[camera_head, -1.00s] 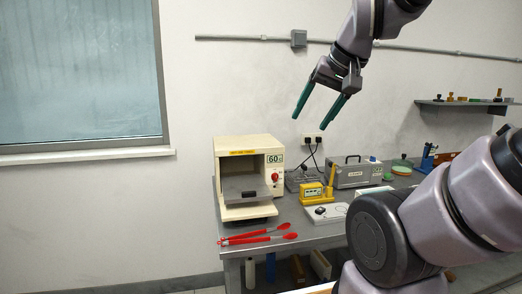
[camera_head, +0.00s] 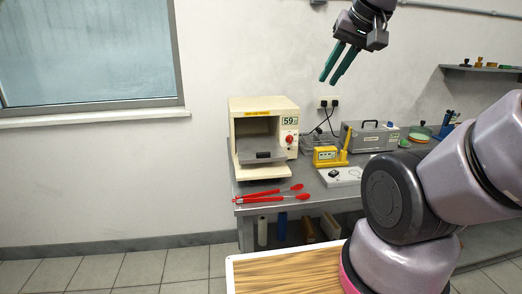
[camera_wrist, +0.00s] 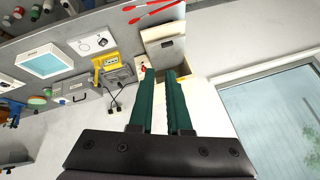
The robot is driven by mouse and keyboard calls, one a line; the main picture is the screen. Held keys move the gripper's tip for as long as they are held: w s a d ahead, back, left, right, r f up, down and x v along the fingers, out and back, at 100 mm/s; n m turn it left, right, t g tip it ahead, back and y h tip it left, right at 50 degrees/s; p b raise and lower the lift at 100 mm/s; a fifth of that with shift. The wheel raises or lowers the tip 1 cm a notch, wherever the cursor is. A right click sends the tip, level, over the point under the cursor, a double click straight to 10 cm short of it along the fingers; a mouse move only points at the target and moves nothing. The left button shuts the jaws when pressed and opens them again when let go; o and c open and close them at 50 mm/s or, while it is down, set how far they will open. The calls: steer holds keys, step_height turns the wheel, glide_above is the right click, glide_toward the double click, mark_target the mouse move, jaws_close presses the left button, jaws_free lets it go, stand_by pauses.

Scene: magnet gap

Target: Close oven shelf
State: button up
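A cream oven (camera_head: 264,106) stands at the left end of the grey workbench, with its front open and its display reading 59. Its grey shelf (camera_head: 262,157) sticks out of the front over the lowered cream door (camera_head: 264,173). My gripper (camera_head: 334,80) hangs in the air above and to the right of the oven, apart from it. Its two green fingers are spread a little and hold nothing. In the wrist view the gripper (camera_wrist: 162,72) points toward the oven, and the shelf (camera_wrist: 165,52) shows just beyond the fingertips.
Red tongs (camera_head: 268,194) lie on the bench (camera_head: 310,202) in front of the oven. A yellow meter (camera_head: 326,155), a white tray (camera_head: 340,177) and a grey case (camera_head: 370,137) stand to the right. A wooden-topped surface (camera_head: 285,272) is near me. Wall space left of the oven is clear.

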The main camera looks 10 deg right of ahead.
steer(key=w+f+n, duration=0.1)
steer(key=w+n, duration=0.1)
steer(key=n, duration=0.1)
steer(key=w+f+n+h, duration=0.1)
steer(key=w+n, duration=0.1)
steer(key=n, duration=0.1)
steer(key=w+f+n+g+h, duration=0.1)
steer(key=w+f+n, duration=0.1)
steer(key=w+n, duration=0.1)
steer(key=shift+w+d, duration=0.1)
steer(key=shift+d, duration=0.25)
jaws_close()
steer(key=shift+w+a+f+n+g, duration=0.25)
steer(key=shift+w+a+f+n, duration=1.35)
steer(key=shift+w+f+n, duration=2.75)
steer(key=shift+w+a+f+n+g, duration=0.3)
steer(key=shift+w+a+f+n, duration=1.3)
steer(key=shift+w+f+n, duration=2.7)
steer(key=shift+w+a+f+n+g, duration=0.25)
steer(key=shift+w+a+f+n, duration=1.9)
steer(key=shift+f+n, duration=3.75)
steer(key=shift+w+d+r+n, duration=0.55)
steer(key=shift+w, duration=0.05)
